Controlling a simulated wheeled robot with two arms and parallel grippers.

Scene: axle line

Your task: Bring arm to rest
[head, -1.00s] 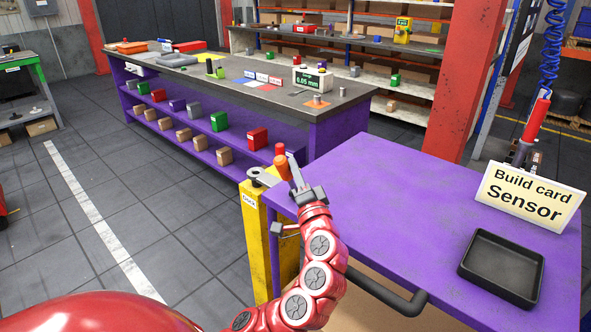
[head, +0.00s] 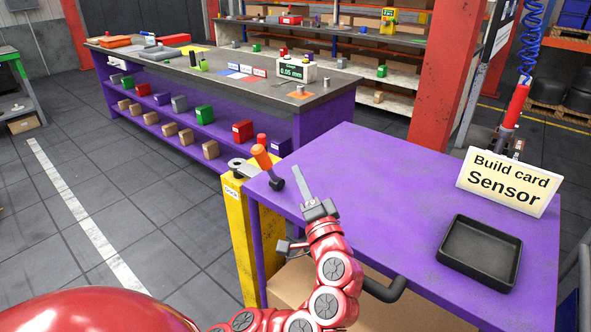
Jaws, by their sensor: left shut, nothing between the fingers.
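My left gripper (head: 303,187) is in the lower middle of the head view, above the left part of the purple table (head: 390,180). Its fingers are shut and empty, pointing up and away. Just left of it, an orange-handled lever (head: 262,157) with a dark lower end (head: 276,183) stands tilted by the table's left corner, with a visible gap between it and the fingers. My right gripper is not in view.
A black tray (head: 480,250) and a "Build card Sensor" sign (head: 508,182) are on the table's right side. A yellow post (head: 240,225) stands at its left corner. A long workbench (head: 330,85) with parts is behind. The table's middle is clear.

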